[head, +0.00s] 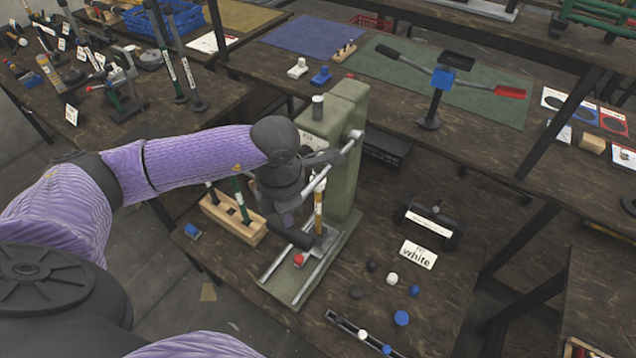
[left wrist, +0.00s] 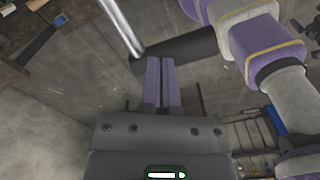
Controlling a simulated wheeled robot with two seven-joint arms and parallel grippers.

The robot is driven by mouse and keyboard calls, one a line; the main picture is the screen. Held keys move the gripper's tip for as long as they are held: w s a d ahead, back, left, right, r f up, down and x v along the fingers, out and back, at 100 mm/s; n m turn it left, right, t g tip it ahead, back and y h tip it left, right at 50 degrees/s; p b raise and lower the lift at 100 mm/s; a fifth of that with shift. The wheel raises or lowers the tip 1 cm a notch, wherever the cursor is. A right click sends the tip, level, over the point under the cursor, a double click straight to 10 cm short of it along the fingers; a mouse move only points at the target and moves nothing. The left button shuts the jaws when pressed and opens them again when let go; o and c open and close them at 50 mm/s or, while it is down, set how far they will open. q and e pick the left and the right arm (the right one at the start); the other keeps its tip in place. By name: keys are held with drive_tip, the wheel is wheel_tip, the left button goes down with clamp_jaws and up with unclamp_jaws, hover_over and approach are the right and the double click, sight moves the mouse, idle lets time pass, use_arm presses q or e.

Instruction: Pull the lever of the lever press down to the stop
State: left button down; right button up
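The lever press (head: 345,115) is green and stands upright on the middle bench. Its silver lever (head: 338,158) slopes down and left from the pivot at the upper right of the column. A black cylindrical handle (head: 294,236) shows just below my left gripper (head: 287,216). In the left wrist view the silver rod (left wrist: 122,28) meets the black handle (left wrist: 185,48). My left gripper's two purple fingers (left wrist: 162,62) are together, with only a thin gap. Their tips are at the handle's near side; I cannot tell whether they touch. My right gripper is not in view.
A small red part (head: 299,260) sits on the press base. A wooden rack (head: 233,220) stands left of the press. A black roller-like device (head: 430,222), a "white" card (head: 418,254) and several small discs lie to the right. A back bench (head: 460,120) stands behind.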

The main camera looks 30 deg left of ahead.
use_arm(q)
drive_tip(key=shift+f+b, duration=1.5)
drive_tip(key=shift+f, duration=0.15)
wheel_tip(320, 180, down, 3)
drive_tip(key=b, duration=0.2)
drive_tip(key=shift+w+r+b, duration=0.1)
drive_tip(key=shift+r+b, duration=0.05)
drive_tip(key=shift+b, duration=0.15)
drive_tip(key=shift+f, duration=0.25)
